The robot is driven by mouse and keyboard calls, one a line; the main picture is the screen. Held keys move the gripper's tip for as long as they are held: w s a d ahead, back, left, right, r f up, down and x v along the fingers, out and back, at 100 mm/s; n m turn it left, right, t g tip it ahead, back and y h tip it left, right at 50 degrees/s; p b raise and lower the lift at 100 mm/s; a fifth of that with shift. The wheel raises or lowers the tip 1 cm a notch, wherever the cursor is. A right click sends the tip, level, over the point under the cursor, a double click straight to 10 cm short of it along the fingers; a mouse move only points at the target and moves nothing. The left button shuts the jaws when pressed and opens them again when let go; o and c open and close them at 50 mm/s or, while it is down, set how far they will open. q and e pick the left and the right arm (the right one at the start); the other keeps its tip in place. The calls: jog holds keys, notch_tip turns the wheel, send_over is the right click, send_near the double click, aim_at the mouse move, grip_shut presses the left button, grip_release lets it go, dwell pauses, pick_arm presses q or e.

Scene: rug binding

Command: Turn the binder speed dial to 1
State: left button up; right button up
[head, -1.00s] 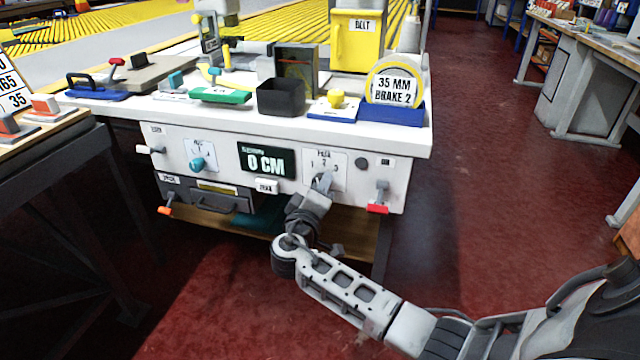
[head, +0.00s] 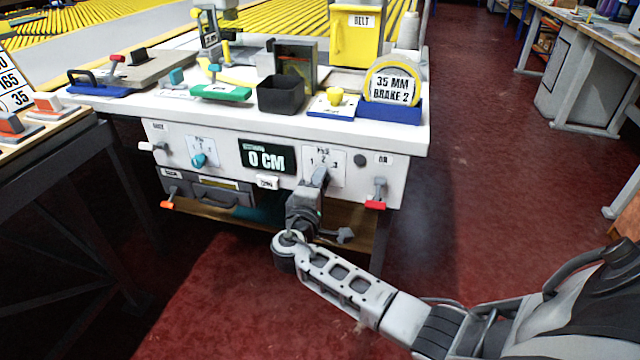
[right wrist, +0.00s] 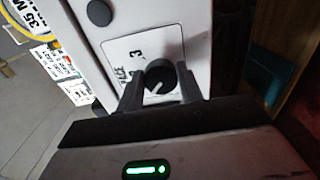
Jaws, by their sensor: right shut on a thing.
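The dial plate (head: 337,178) with the numbers 1, 2 and 3 is on the white front panel of the machine table. In the right wrist view its dark round knob (right wrist: 158,70) sits between the fingers, with a short white line on it. My left gripper is not in view.
A teal knob (head: 199,160) is left of the 0 CM display (head: 267,158). A red-handled lever (head: 377,196) hangs right of the dial, and a drawer (head: 222,195) is at lower left. The blue stand (head: 390,112) holds a sign reading 35 MM BRAKE 2.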

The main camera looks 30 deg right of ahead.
jog(key=shift+f, duration=0.1)
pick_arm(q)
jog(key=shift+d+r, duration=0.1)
pick_arm(e)
jog(key=o, duration=1)
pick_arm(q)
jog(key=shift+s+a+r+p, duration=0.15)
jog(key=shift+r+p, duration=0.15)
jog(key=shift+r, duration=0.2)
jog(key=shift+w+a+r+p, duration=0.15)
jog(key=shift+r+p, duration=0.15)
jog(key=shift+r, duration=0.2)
pick_arm(e)
jog(key=v, duration=1.6)
